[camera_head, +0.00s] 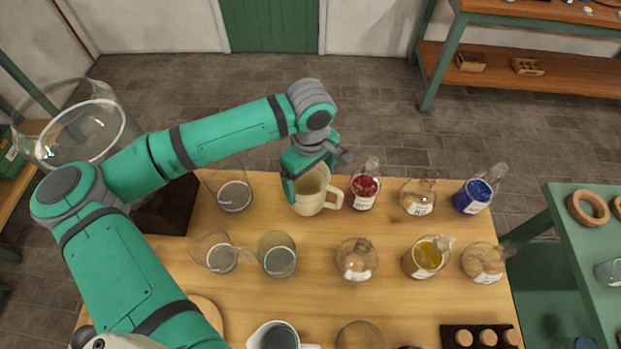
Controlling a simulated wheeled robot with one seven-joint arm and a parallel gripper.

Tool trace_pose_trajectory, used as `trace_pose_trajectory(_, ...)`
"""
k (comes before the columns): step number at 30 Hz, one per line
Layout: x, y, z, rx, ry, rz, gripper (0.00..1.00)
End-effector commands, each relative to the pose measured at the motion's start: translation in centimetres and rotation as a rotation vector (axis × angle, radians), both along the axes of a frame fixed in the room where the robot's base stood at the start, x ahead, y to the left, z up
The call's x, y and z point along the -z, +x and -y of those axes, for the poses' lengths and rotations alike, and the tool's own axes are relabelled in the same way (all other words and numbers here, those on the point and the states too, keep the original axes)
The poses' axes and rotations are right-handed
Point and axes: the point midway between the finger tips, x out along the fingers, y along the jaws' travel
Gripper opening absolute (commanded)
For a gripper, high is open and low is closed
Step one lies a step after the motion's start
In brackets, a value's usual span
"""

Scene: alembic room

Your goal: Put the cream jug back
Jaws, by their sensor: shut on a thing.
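The cream jug (311,196), with a handle on its right, is upright at the far edge of the wooden table (310,237). My gripper (309,180) comes down on it from above and is shut on its rim or wall. The arm's end hides part of the jug's top. I cannot tell whether the jug's base touches the table.
A red-filled flask (364,190) stands close to the right of the jug, and a glass beaker (235,195) to its left. More glassware, including a grey-based beaker (277,257) and a round flask (357,260), stands nearer. A cork-topped black rack (478,337) is at front right.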

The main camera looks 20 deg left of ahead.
Motion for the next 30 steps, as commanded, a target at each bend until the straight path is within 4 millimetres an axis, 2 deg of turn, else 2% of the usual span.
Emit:
trace_pose_trajectory(3, 0.3, 0.0, 0.0, -0.001, 0.001, 0.0, 0.27)
trace_pose_trajectory(4, 0.3, 0.0, 0.0, -0.001, 0.001, 0.0, 0.96)
trace_pose_trajectory(5, 0.2, 0.0, 0.0, -0.001, 0.0, 0.0, 1.0)
trace_pose_trajectory(13, 0.1, 0.0, 0.0, -0.001, 0.0, 0.0, 1.0)
trace_pose_trajectory(17, -1.1, 0.1, -0.1, -0.001, 0.003, 0.001, 1.0)
trace_pose_trajectory(30, -9.3, 0.0, -0.1, -0.001, 0.003, 0.001, 1.0)
